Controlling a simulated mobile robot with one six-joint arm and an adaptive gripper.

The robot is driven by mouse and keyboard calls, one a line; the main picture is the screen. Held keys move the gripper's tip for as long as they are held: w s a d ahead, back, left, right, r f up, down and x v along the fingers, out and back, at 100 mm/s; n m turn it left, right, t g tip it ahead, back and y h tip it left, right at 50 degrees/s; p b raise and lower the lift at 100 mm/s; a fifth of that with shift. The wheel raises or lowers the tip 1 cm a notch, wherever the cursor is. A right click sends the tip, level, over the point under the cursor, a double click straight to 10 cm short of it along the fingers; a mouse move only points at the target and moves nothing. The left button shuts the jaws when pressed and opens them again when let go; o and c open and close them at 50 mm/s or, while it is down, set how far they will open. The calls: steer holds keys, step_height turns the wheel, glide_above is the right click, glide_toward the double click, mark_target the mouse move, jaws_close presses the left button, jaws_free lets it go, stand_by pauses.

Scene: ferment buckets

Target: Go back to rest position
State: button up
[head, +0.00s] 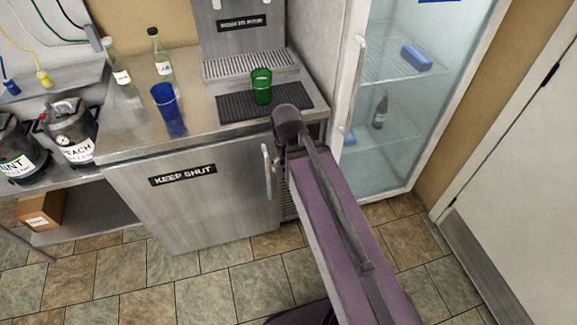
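My arm (340,215) reaches up from the bottom of the head view, with its dark rounded joint (288,118) in front of the counter's right end. I see no gripper fingers in this view, so I cannot tell whether my gripper is open or holding anything. A green cup (261,86) stands upright on the black ribbed mat (236,106), just behind my arm's joint in the picture. A blue cup (168,108) stands on the steel counter (205,128) to the left.
Two bottles (116,62) (161,55) stand at the counter's back. The steel cabinet (200,205) labelled KEEP SHUT is closed. A glass-front fridge (400,110) holds a dark bottle and blue items. Labelled kegs (72,135) stand left. Tiled floor (200,285) is clear in front.

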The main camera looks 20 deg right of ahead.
steer(key=shift+s+m, duration=0.3)
steer(key=shift+s, duration=0.05)
step_height(320, 180, up, 5)
steer(key=p, duration=0.5)
steer(key=shift+r, duration=0.1)
stand_by(1.1)
